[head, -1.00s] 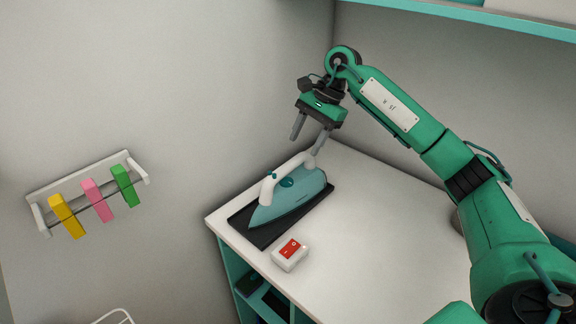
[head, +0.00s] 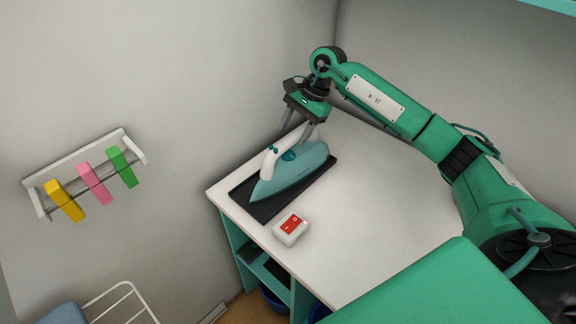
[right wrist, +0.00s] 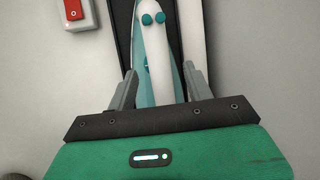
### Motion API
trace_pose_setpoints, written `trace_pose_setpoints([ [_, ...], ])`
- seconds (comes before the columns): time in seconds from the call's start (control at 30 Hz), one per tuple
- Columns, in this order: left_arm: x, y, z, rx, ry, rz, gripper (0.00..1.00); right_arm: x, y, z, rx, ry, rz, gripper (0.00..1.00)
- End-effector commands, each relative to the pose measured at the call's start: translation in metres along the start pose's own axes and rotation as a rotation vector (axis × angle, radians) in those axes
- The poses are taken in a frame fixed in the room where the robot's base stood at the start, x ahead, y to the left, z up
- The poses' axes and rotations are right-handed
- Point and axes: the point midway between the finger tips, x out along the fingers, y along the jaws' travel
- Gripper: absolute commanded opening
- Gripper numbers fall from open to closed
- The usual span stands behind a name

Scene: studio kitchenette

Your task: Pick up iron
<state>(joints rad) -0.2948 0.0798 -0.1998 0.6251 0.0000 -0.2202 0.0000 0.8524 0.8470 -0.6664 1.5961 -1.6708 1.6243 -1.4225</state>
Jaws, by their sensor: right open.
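The teal iron (head: 302,172) with a white handle (head: 270,160) lies on a black mat (head: 262,211) on the white counter. My right gripper (head: 296,137) is over the rear of the iron, its fingers pointing down on either side of the handle. In the right wrist view the open fingers (right wrist: 156,88) straddle the iron's white handle (right wrist: 157,45), with a gap showing beside it. I cannot tell whether either finger touches it. My left gripper is not in view.
A white box with a red switch (head: 291,228) sits in front of the mat; it also shows in the right wrist view (right wrist: 75,14). A wall rack (head: 85,175) holds yellow, pink and green clips. The counter (head: 370,215) to the right is clear.

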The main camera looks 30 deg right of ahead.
Motion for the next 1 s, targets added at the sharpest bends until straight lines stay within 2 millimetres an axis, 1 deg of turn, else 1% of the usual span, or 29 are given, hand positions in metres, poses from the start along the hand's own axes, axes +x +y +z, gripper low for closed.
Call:
trace_pose_setpoints([
  [0.03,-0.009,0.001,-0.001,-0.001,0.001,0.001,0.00,0.003,0.000,0.002,0.001,-0.003,0.005,0.52],
  [0.1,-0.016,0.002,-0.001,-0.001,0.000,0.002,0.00,0.012,0.000,0.001,0.002,-0.003,0.004,0.52],
  [0.3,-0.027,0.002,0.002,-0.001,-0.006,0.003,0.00,0.038,0.001,-0.001,0.001,-0.004,0.004,0.52],
  [0.43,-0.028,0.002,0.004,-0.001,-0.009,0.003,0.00,0.045,0.001,-0.002,0.001,-0.001,0.002,0.52],
  [0.6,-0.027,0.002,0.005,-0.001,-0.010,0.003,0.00,0.045,0.001,-0.003,0.001,0.000,0.001,0.52],
  [0.67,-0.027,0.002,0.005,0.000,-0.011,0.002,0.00,0.045,0.001,-0.003,0.001,0.000,0.001,0.42],
  [0.8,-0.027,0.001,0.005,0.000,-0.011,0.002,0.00,0.045,0.001,-0.003,0.001,-0.001,0.002,0.14],
  [0.87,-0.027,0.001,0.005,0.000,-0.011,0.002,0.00,0.045,0.001,-0.003,0.001,-0.001,0.002,0.03],
  [0.9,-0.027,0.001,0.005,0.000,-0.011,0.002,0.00,0.045,0.001,-0.003,0.001,-0.001,0.002,0.00],
  [1.0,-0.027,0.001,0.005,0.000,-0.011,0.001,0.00,0.042,-0.001,-0.002,-0.001,-0.001,-0.004,0.00],
])
